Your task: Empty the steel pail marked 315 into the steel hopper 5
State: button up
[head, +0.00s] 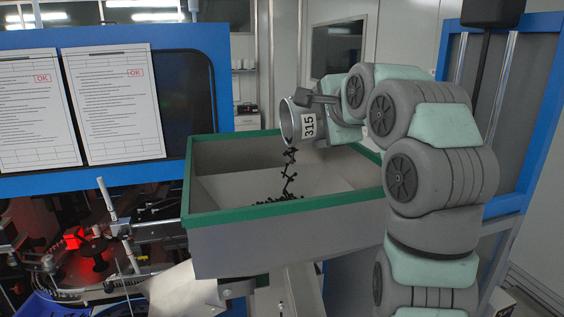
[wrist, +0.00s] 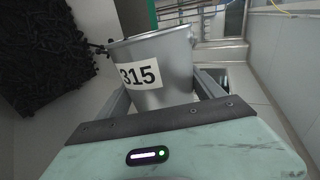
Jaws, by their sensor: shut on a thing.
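The steel pail marked 315 (head: 290,124) is tilted over the hopper in the head view, its mouth facing left and down. Small black parts (head: 289,172) fall from its mouth in a thin stream. The steel hopper (head: 283,241) has a green rim, and some black parts lie in its bottom. My gripper (head: 318,122) is shut on the pail and holds it above the hopper. In the wrist view the pail (wrist: 160,90) sits between the jaws (wrist: 167,92), with a few black parts at its lip. The inside of the pail is hidden.
Two paper sheets marked OK (head: 111,105) hang on a blue-framed machine (head: 187,85) at the left. A red-lit mechanism (head: 85,245) with a feed track stands below them, left of the hopper. Another blue frame (head: 540,110) stands at the right behind my arm.

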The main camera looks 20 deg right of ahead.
jog(key=shift+a+r+n+h+b, duration=0.9)
jog(key=shift+n+b, duration=0.3)
jog(key=shift+b, duration=0.65)
dwell(0.9)
